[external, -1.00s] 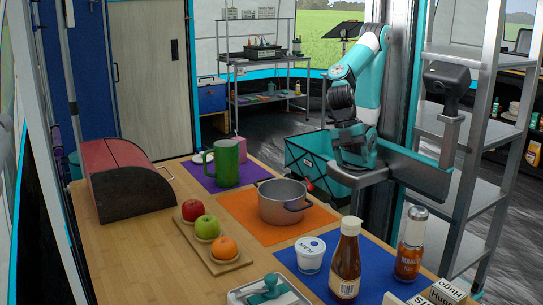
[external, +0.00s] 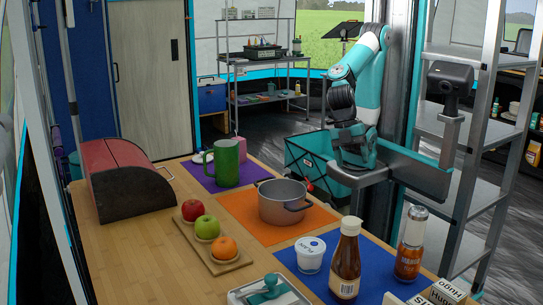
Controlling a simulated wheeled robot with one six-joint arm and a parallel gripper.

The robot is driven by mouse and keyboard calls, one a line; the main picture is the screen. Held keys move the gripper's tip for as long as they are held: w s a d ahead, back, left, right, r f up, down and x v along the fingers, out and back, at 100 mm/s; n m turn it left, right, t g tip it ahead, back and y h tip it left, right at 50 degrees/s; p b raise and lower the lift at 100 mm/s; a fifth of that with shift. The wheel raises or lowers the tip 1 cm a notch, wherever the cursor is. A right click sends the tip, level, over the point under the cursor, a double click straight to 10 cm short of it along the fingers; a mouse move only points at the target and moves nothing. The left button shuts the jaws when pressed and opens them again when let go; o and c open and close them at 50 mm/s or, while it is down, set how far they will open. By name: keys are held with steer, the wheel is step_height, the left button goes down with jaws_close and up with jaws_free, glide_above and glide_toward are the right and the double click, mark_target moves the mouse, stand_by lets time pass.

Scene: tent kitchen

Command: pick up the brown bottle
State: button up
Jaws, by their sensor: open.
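The brown bottle (external: 346,257), with a white cap and a pale label low on its side, stands upright on the blue mat (external: 376,262) near the front of the table. My arm is folded up behind the table, beyond the pot. My gripper (external: 342,112) is dark and small in this view, hanging at the end of the folded arm, well behind the bottle and higher than it. It is open and apart from the bottle. Its fingers are hard to make out against the dark arm parts.
A white tub (external: 310,255) stands just left of the bottle and an orange-labelled bottle (external: 409,250) to its right. A grey pot (external: 283,204) sits behind on an orange mat (external: 246,223). A fruit board (external: 220,263) is further left. Bare wood lies at front left.

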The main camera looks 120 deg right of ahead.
step_height(320, 180, up, 15)
steer(key=n+t+y+p, duration=0.1)
steer(key=n+t+p, duration=0.3)
steer(key=p, duration=1.5)
glide_above(351, 220)
steer(key=s+d, duration=0.5)
steer(key=d, duration=0.2)
steer(key=p+x, duration=0.1)
steer(key=x, duration=1)
steer(key=shift+w+a, duration=0.1)
steer(key=shift+w, duration=0.05)
steer(key=shift+a+p+x, duration=0.15)
steer(key=shift+p+x, duration=0.3)
steer(key=shift+x, duration=1.05)
steer(key=shift+a+p+x, duration=0.15)
steer(key=shift+p+x, duration=0.25)
steer(key=shift+x, duration=1.05)
steer(key=shift+r, duration=0.2)
jaws_close()
